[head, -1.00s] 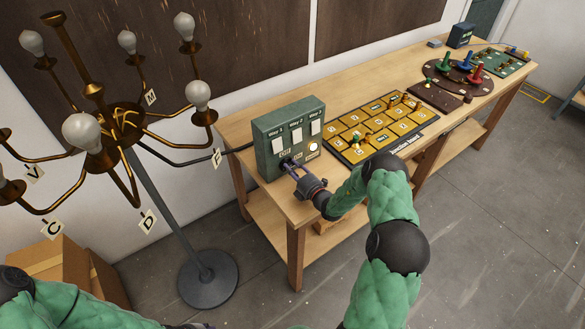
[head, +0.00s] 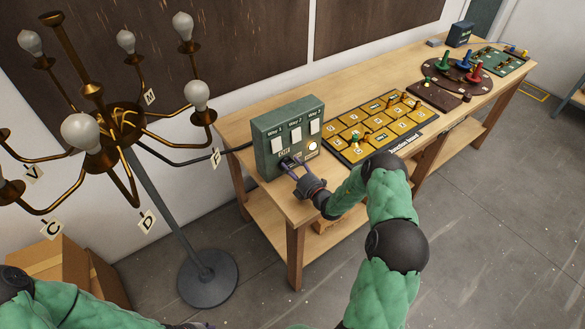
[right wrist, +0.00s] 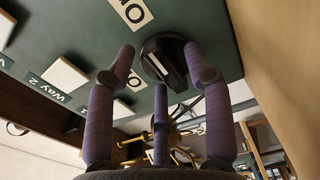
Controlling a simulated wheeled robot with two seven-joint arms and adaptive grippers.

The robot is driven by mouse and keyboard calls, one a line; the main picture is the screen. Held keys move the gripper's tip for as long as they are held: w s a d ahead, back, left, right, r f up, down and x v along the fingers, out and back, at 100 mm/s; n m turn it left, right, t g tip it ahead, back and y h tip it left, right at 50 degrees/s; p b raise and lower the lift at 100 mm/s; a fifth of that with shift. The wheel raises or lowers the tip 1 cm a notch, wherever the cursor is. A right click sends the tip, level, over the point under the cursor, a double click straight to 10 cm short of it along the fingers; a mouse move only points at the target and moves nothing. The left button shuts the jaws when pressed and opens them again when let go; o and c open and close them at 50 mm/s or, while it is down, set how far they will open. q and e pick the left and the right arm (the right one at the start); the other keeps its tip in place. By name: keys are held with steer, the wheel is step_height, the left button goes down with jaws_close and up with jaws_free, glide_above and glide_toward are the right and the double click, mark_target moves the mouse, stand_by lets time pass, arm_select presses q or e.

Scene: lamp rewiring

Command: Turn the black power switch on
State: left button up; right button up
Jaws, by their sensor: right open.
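The green switch box (head: 268,131) stands on the near end of the bench, with white way switches across its top. The black power switch (right wrist: 168,60) is a round rotary knob low on the box face, beside an "ON" label (right wrist: 132,12) in the right wrist view. In the head view my right gripper (head: 291,164) is in front of the knob and mostly hides it. In the right wrist view the spread fingers (right wrist: 158,75) point at the box, with the knob between and just beyond the tips. I cannot tell whether they touch it. My left gripper is not clearly visible.
A yellow junction board (head: 375,125) lies on the wooden bench (head: 240,127) right of the box. A brass chandelier (head: 115,125) on a stand is at the left. A dark round board with coloured pegs (head: 470,70) lies farther along the bench.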

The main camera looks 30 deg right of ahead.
steer(key=s, duration=0.8)
steer(key=s+d, duration=0.1)
steer(key=s, duration=0.3)
stand_by(0.4)
